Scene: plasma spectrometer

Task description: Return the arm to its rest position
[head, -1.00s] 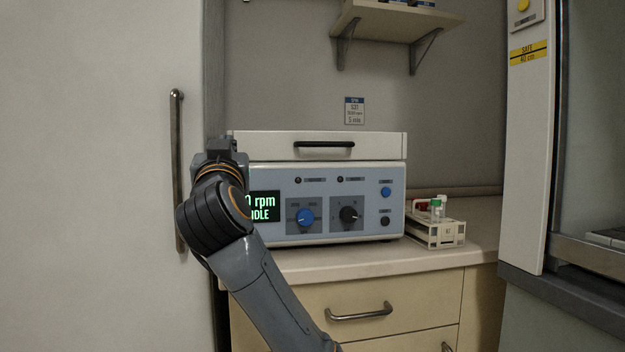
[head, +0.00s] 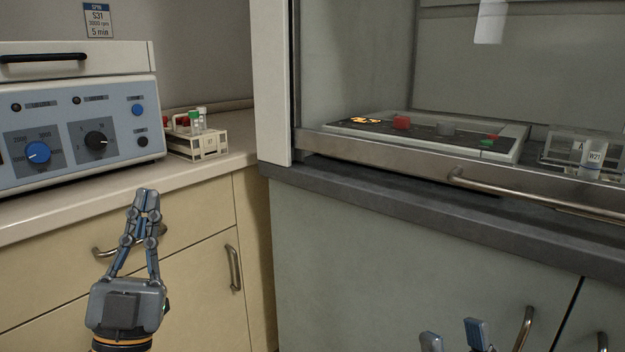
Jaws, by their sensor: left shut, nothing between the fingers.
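My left gripper (head: 144,204) points upward in front of the beige drawers at the left, with its fingertips together and nothing between them. Its grey body and wrist show below it, and the rest of that arm is cut off by the lower edge. My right gripper (head: 453,336) shows only as two fingertips at the bottom edge, in front of the grey cabinet. These tips stand apart with nothing seen between them. The rest of the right arm is out of view.
A centrifuge (head: 70,120) with its lid down and a tube rack (head: 198,145) stand on the counter (head: 110,195). A fume hood at the right holds a panel (head: 350,128) and a clear rack (head: 560,150). Drawer handles (head: 233,268) and a long hood handle (head: 540,195) stick out.

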